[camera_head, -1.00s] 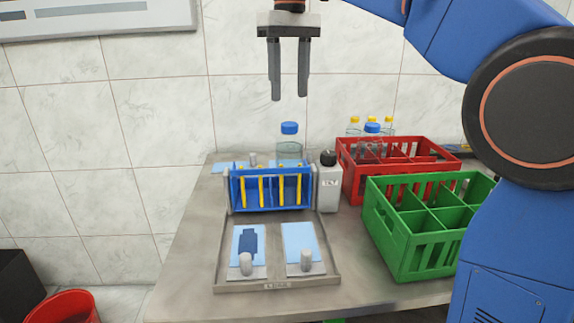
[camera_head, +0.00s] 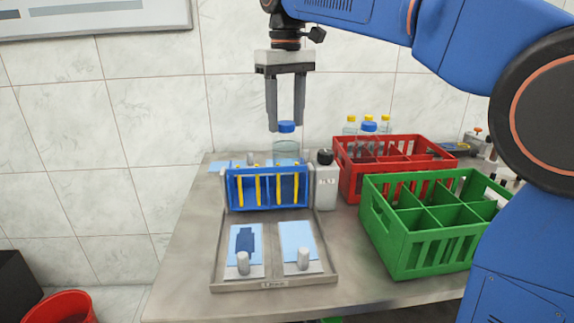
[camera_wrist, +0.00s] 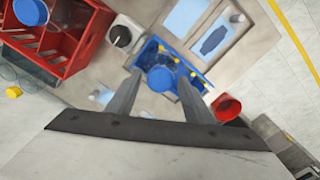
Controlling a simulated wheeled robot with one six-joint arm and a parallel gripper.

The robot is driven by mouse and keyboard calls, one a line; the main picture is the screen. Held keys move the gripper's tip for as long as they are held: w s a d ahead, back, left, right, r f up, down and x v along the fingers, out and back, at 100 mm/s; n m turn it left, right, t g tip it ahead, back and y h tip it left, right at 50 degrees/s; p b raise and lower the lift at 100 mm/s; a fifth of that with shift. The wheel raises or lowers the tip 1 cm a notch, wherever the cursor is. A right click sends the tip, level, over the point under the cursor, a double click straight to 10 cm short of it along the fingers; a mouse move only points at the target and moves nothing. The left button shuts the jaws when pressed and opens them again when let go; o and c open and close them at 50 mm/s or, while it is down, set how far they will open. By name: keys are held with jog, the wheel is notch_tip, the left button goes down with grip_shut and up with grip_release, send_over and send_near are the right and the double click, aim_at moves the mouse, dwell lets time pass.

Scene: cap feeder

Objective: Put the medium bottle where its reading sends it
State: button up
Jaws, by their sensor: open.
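A clear bottle with a blue cap (camera_head: 287,142) stands behind the blue rack with yellow bars (camera_head: 267,188). Its blue cap (camera_wrist: 162,78) shows between my fingers in the wrist view. My gripper (camera_head: 286,128) is open and points down, its fingertips at about the height of the cap. I cannot tell whether the fingers are around the cap. In front of the rack lies a grey tray (camera_head: 272,284) with two light blue panels; the left panel (camera_head: 246,242) bears a dark blue bottle shape. A grey peg stands on each panel. The tray's label is too small to read.
A green crate (camera_head: 400,245) is at the right front. A red bin (camera_head: 68,308) is on the floor.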

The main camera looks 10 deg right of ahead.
jog(key=shift+c, duration=0.6)
jog(key=c, duration=0.7)
jog(key=shift+c, duration=0.2)
